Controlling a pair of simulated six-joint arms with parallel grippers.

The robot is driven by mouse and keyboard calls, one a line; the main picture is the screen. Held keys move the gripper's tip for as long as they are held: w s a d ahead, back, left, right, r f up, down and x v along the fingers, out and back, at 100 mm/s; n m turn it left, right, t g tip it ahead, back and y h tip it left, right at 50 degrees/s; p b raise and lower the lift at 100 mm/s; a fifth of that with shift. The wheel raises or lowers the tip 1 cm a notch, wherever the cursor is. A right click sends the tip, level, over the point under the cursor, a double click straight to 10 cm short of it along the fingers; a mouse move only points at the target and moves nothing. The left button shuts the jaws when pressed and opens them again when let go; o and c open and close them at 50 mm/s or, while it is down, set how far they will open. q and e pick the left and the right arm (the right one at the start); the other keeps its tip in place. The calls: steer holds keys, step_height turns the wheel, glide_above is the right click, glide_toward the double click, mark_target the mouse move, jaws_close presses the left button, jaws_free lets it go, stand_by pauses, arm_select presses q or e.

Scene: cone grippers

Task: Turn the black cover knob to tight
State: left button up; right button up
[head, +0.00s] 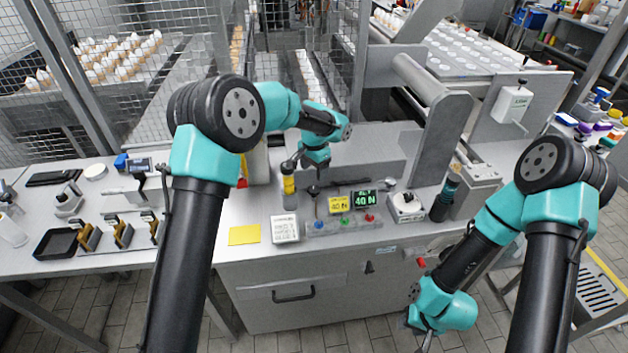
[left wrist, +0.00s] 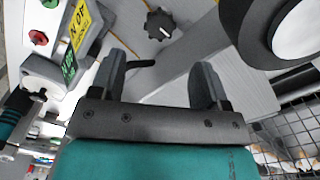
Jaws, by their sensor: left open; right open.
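The black cover knob (left wrist: 160,25) shows in the left wrist view near the top edge. It is lobed, with a white mark on its face. In the head view a small dark knob (head: 314,190) beside the yellow 40 N panel appears to be the same one. My left gripper (head: 313,170) is just above the bench close to it. In the left wrist view the left gripper (left wrist: 160,76) is open with nothing between its fingers, and the knob lies beyond the fingertips, apart from them. My right gripper (head: 426,335) hangs low in front of the bench, open and away from the knob.
A yellow 40 N panel (head: 340,204) and a green 40 N display (head: 364,199) stand right of the knob. A yellow-banded cylinder (head: 289,186) stands left. A white labelled block (head: 285,228) and a yellow note (head: 244,235) lie in front. A dark lever (left wrist: 140,63) shows by the left finger.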

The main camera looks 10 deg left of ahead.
arm_select(q)
step_height(320, 180, up, 9)
steer(key=shift+r, duration=0.2)
stand_by(0.3)
